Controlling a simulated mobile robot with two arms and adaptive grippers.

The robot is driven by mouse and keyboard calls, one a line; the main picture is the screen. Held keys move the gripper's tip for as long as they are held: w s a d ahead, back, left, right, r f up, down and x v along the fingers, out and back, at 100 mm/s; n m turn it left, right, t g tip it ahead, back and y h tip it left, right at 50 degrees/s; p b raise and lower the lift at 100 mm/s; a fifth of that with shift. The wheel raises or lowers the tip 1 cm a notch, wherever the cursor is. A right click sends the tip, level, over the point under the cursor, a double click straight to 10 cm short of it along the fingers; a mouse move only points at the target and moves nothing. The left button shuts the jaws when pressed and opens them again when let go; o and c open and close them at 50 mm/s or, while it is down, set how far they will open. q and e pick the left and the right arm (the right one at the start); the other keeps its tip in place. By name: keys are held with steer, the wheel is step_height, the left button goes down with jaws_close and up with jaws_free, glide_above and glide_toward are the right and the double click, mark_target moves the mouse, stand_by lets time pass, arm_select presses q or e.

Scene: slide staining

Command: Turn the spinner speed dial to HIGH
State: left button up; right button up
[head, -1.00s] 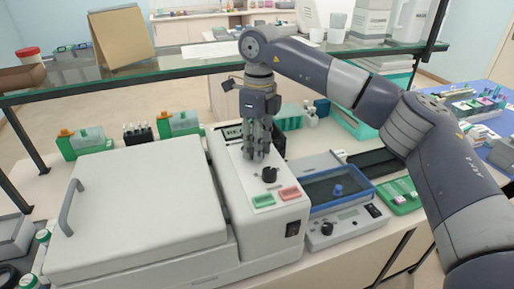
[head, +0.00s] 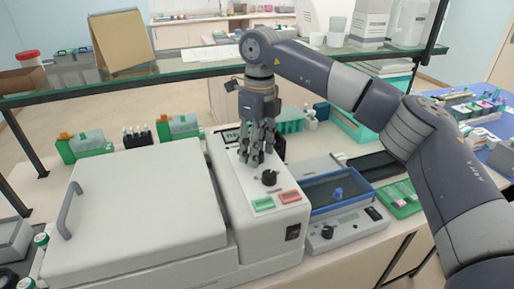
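The spinner (head: 140,205) is a large pale machine with a closed lid on the left and a raised control panel on its right. The black speed dial (head: 269,178) is on the panel, above a green button (head: 263,204) and a red button (head: 289,197). The dial's setting is too small to read. My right gripper (head: 256,162) points down over the panel, just behind the dial. Its fingers look spread apart, with nothing seen between them. Whether a fingertip touches the panel cannot be told. My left gripper is not in view.
A balance with a blue tray (head: 340,192) stands right of the spinner. A green slide tray (head: 400,198) lies farther right. Green bottle racks (head: 80,145) stand behind the lid. A glass shelf (head: 200,58) crosses behind my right arm.

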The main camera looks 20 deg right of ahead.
step_height(320, 180, up, 12)
steer(key=shift+w+d, duration=0.15)
steer(key=shift+d, duration=0.1)
stand_by(0.5)
steer(key=shift+f, duration=0.1)
